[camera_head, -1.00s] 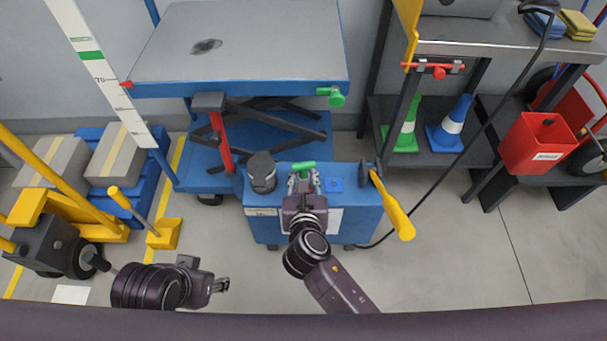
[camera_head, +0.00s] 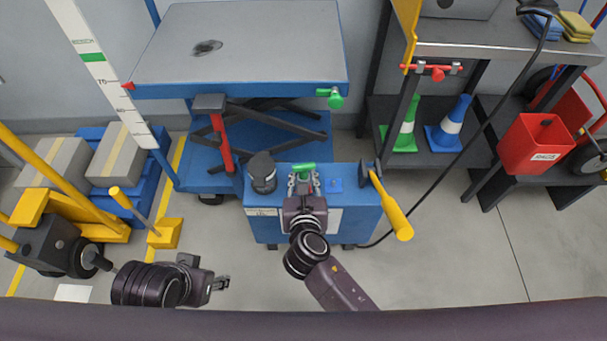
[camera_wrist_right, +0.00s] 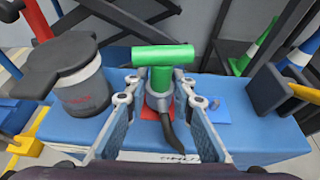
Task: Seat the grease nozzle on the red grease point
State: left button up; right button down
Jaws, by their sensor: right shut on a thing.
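The grease nozzle has a green T-shaped top (camera_wrist_right: 163,60) on a grey body with a black curved part in front. It stands upright between the fingertips of my right gripper (camera_wrist_right: 158,100), which is shut on its grey body. The green top also shows in the head view (camera_head: 303,168). The red grease point (camera_wrist_right: 150,133) shows as a red patch directly below the nozzle on the blue cabinet (camera_head: 260,226). The nozzle hides its middle, so I cannot tell whether they touch. My left gripper (camera_head: 222,284) hangs at the lower left, away from the cabinet; its finger opening is unclear.
A blue square with a small fitting (camera_wrist_right: 214,108) sits just right of the nozzle. A grey canister with a dark lid (camera_wrist_right: 75,75) stands close on the left. A yellow-handled tool (camera_head: 392,207) is at the cabinet's right end. A lift table (camera_head: 240,40) stands behind.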

jog(key=shift+p, duration=0.45)
dwell(0.4)
jog(key=shift+f+b, duration=0.4)
jog(key=shift+f, duration=0.25)
dwell(0.3)
jog(key=c, duration=1.9)
grip_release()
jog(key=shift+c, duration=0.2)
